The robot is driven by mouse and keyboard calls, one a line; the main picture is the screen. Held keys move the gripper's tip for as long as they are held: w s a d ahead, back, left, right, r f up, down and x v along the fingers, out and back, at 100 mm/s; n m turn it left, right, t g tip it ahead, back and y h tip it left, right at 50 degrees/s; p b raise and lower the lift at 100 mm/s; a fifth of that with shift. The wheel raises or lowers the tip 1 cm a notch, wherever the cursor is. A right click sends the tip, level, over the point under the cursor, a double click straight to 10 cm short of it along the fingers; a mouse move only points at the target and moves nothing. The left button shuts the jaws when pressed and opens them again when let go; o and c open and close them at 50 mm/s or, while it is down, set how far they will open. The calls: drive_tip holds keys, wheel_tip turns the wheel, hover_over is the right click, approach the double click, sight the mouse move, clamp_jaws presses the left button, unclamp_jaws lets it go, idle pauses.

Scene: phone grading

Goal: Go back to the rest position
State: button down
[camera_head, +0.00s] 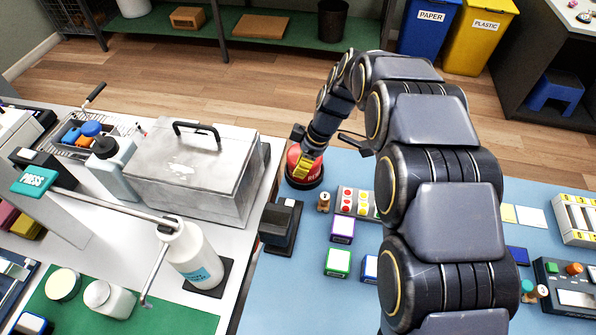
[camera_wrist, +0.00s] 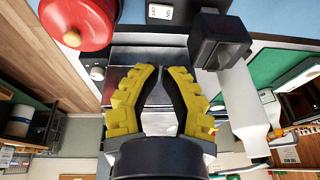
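My gripper (camera_head: 304,166) shows at the end of my arched arm in the head view, its yellow fingers in front of a red domed object (camera_head: 293,160). In the wrist view the two ribbed yellow fingers of my gripper (camera_wrist: 162,72) stand apart with a narrow gap between their tips and nothing held. The red domed object (camera_wrist: 72,22) is at the upper left there, apart from the fingers. A grey metal surface lies behind the fingers. My arm hides part of the blue mat.
A metal box with a black handle (camera_head: 190,165) stands left of my gripper. A black holder (camera_head: 281,226), a purple-edged box (camera_head: 342,229) and a green-edged box (camera_head: 338,262) are near. A white pump bottle (camera_head: 192,255) stands at the lower left. Bins stand behind.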

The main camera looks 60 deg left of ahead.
idle(0.5)
drive_tip(key=w+d+r+m, duration=0.2)
drive_tip(key=d+r+m, duration=0.2)
drive_tip(key=d, duration=0.5)
drive_tip(key=w+d+r+m+t, duration=0.1)
drive_tip(key=w+d+r+m, duration=0.1)
drive_tip(key=d+r+m, duration=0.45)
drive_tip(key=w+d+r+m, duration=0.2)
drive_tip(key=d, duration=0.9)
drive_tip(key=s+d+r+m+h, duration=0.1)
drive_tip(key=s+d+m, duration=0.6)
drive_tip(key=d, duration=0.2)
drive_tip(key=s+d+r+m, duration=0.1)
drive_tip(key=s+d+m, duration=0.6)
drive_tip(key=d, duration=0.3)
drive_tip(key=shift+s+r+h, duration=0.15)
drive_tip(key=shift+r+h, duration=0.1)
drive_tip(key=shift+h, duration=0.15)
